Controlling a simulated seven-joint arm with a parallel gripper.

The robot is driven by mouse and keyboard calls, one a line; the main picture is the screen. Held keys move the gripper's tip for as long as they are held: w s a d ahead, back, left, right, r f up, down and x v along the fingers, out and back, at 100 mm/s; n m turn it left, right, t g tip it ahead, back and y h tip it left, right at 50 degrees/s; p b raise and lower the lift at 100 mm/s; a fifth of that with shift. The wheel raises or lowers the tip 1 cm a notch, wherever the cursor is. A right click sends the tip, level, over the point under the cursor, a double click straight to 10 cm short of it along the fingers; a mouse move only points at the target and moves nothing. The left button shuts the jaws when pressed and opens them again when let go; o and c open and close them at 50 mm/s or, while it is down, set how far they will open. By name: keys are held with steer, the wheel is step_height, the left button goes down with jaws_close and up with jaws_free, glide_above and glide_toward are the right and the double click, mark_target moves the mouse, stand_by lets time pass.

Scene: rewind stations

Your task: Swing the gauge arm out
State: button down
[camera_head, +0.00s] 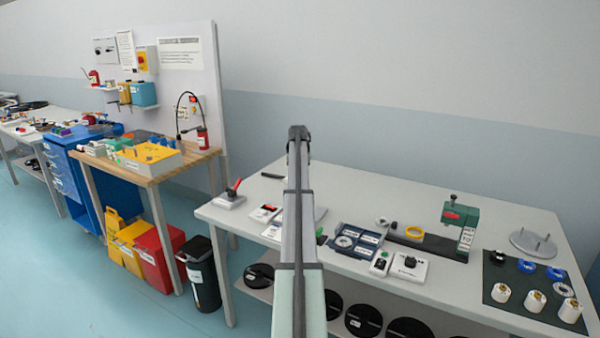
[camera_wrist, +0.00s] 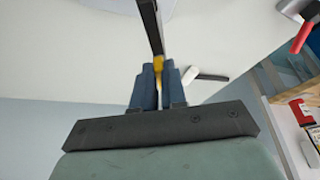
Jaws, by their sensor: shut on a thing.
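In the wrist view my gripper (camera_wrist: 159,82) has its two dark blue fingers closed on a small yellow part. This yellow part (camera_wrist: 158,62) sits at the near end of a dark bar, which I take to be the gauge arm (camera_wrist: 150,25). The bar runs up from the fingers to the top edge of the picture, where its far end is cut off. The fingers hide the lower yellow part. In the head view my own arm covers the gripper and the gauge arm.
A red-handled lever on a white base (camera_head: 230,201) stands left of my arm; its red handle shows in the wrist view (camera_wrist: 303,35). A short dark rod (camera_head: 272,175) lies behind. A blue tray (camera_head: 355,242), green-headed device (camera_head: 460,215) and dark mat (camera_head: 512,270) stand right.

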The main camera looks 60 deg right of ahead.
steer(key=m+g, duration=0.1)
steer(key=m, duration=0.3)
steer(key=w+m+g, duration=0.1)
steer(key=m+g, duration=0.1)
steer(key=m, duration=0.2)
steer(key=w+m+g, duration=0.1)
steer(key=m, duration=0.3)
steer(key=shift+d+m+g, duration=0.1)
steer(key=shift+m+g, duration=0.2)
steer(key=shift+m, duration=0.1)
steer(key=shift+y, duration=0.3)
steer(key=c, duration=1.2)
jaws_free()
steer(key=v, duration=1.3)
steer(key=shift+w+r, duration=0.15)
steer(key=shift+r, duration=0.2)
